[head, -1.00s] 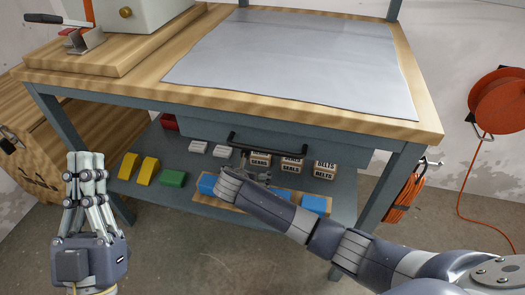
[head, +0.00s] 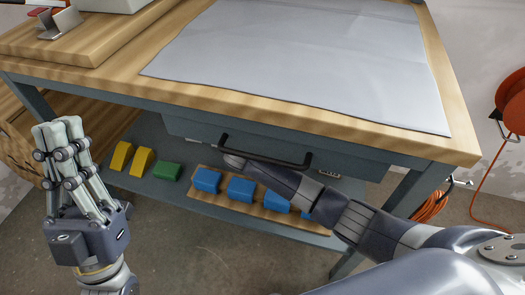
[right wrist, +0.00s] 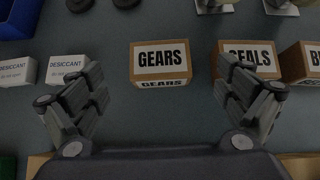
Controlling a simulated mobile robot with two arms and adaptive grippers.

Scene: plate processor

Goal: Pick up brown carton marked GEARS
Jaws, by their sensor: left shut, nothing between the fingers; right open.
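The brown GEARS carton (right wrist: 160,60) stands on the shelf in the right wrist view, its white label facing me. My right gripper (right wrist: 161,72) is open, with one finger to each side in the picture and the carton ahead between them. I cannot tell that either finger touches it. In the head view the drawer hides the GEARS carton and my right gripper. My left gripper (head: 58,128) is shut and empty, raised at the left, away from the cartons.
A third brown carton (right wrist: 300,62) stands at the right, and white DESICCANT boxes (right wrist: 67,68) at the left. The drawer handle (head: 265,152) is just above my right arm. Blue blocks on a wooden board (head: 232,205) line the shelf front. Yellow and green blocks (head: 167,171) sit left.

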